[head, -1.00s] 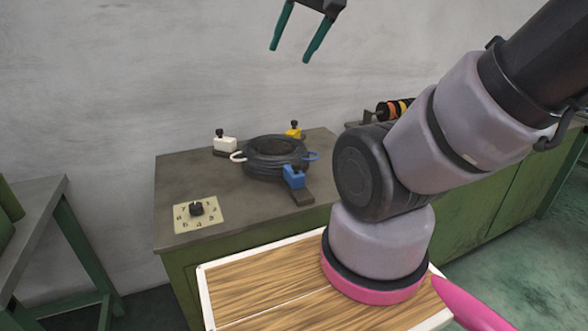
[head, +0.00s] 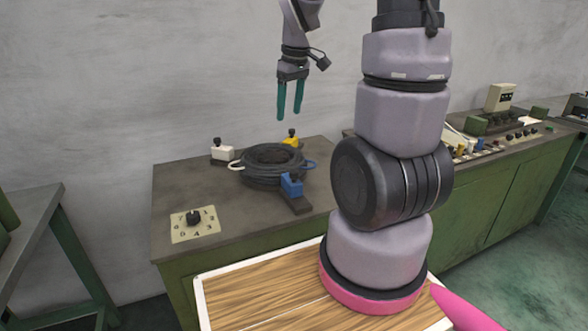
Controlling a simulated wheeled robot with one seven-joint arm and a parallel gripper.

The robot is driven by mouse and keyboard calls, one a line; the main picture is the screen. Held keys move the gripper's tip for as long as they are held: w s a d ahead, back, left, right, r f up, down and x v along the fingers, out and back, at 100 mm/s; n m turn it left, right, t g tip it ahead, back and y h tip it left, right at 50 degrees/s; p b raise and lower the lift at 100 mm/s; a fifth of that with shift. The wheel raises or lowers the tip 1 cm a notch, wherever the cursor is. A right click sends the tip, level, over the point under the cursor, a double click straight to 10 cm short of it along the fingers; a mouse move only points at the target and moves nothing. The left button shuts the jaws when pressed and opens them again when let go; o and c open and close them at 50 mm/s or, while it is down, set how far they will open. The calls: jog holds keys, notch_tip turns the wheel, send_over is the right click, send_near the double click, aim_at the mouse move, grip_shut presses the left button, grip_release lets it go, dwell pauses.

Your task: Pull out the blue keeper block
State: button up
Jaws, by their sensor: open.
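The blue keeper block (head: 291,185) sits at the front right edge of a round dark coil (head: 262,178) on the grey bench top. It has a dark knob on top and sits at the upper end of a short dark rail (head: 299,205). My gripper (head: 290,118) has two teal fingers pointing down, open and empty. In the picture it is above and behind the coil, apart from the block.
A white block (head: 222,152) and a yellow block (head: 292,141), each with a dark knob, stand around the coil. White and blue loops stick out at its sides. A numbered dial plate (head: 195,224) lies at front left. The bench (head: 180,180) is clear on its left. A control panel (head: 500,138) stands at right.

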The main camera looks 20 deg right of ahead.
aim_at(294, 171)
jog(key=w+d+f+n, duration=0.1)
jog(key=f, duration=0.6)
jog(key=w+f+n+g, duration=0.1)
jog(key=f, duration=0.5)
jog(key=w+d+f+n+g, duration=0.1)
jog(key=f, duration=0.6)
jog(key=shift+d+f+n, duration=0.3)
jog(key=shift+d+n, duration=0.05)
jog(key=shift+n, duration=0.05)
grip_shut()
dwell(0.4)
